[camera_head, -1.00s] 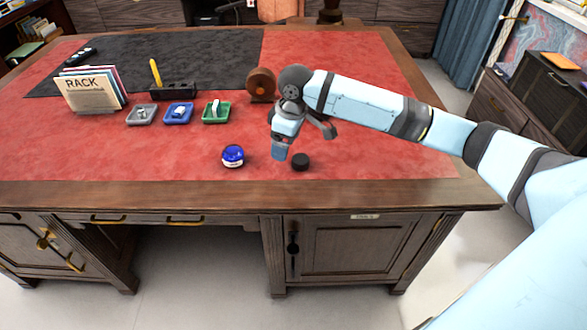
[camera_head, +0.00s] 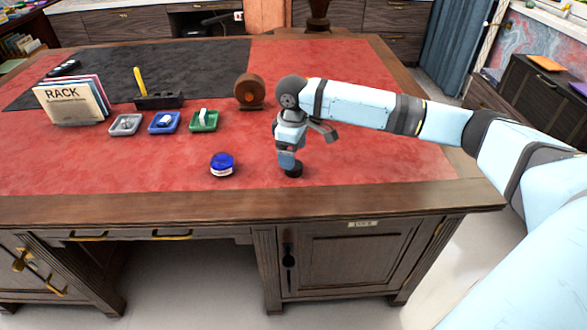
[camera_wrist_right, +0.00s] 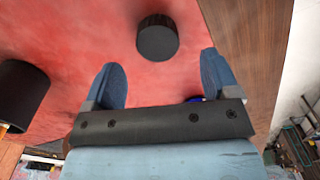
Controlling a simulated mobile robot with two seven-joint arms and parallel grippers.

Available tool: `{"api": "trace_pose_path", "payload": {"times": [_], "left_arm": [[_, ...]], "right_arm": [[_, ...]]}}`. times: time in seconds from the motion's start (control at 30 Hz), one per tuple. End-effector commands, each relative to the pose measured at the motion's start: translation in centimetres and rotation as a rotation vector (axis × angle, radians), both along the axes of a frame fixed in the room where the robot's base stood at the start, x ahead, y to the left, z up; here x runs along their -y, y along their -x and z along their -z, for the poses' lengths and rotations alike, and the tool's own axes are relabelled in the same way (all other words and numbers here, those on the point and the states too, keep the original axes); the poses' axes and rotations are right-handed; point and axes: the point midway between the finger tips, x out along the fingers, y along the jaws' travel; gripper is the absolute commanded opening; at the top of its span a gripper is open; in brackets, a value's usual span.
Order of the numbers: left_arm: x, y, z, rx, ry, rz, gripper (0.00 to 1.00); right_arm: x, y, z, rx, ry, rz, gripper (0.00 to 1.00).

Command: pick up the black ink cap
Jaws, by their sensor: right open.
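The black ink cap (camera_head: 293,171) is a short black cylinder lying on the red leather near the desk's front edge. In the right wrist view the cap (camera_wrist_right: 157,38) lies ahead of the fingertips, between their lines and not touched by either. My right gripper (camera_head: 288,160) comes down just over the cap in the head view and hides part of it. In the right wrist view the right gripper (camera_wrist_right: 161,72) has its two blue fingers spread wide with nothing between them. My left gripper is not in view.
A blue ink pot (camera_head: 222,164) stands left of the cap. Grey (camera_head: 126,124), blue (camera_head: 165,122) and green (camera_head: 204,120) trays, a rack (camera_head: 75,101) and a brown round holder (camera_head: 250,91) are farther back. The leather right of the cap is clear.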

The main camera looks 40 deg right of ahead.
Motion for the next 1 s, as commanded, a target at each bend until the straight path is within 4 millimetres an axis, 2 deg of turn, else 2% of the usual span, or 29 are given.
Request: {"api": "trace_pose_path", "payload": {"times": [0.17, 0.3, 0.57, 0.7, 0.8, 1.0], "left_arm": [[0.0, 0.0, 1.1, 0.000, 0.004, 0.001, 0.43], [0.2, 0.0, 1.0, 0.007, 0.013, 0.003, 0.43], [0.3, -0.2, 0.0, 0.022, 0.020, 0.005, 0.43], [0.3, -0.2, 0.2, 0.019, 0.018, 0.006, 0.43], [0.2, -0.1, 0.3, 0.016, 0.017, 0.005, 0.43], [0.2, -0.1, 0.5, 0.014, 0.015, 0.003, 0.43]], "right_arm": [[0.3, 0.0, 2.7, -0.002, 0.001, 0.001, 0.81], [0.3, 0.0, 4.6, -0.002, 0.001, 0.001, 0.81], [0.3, 0.0, 4.8, 0.000, 0.001, 0.000, 0.81], [0.3, 0.0, 4.8, 0.000, 0.001, 0.000, 0.49], [0.3, 0.0, 4.8, 0.000, 0.001, 0.000, 0.29], [0.3, 0.0, 4.8, 0.000, 0.001, 0.000, 0.28]]}}
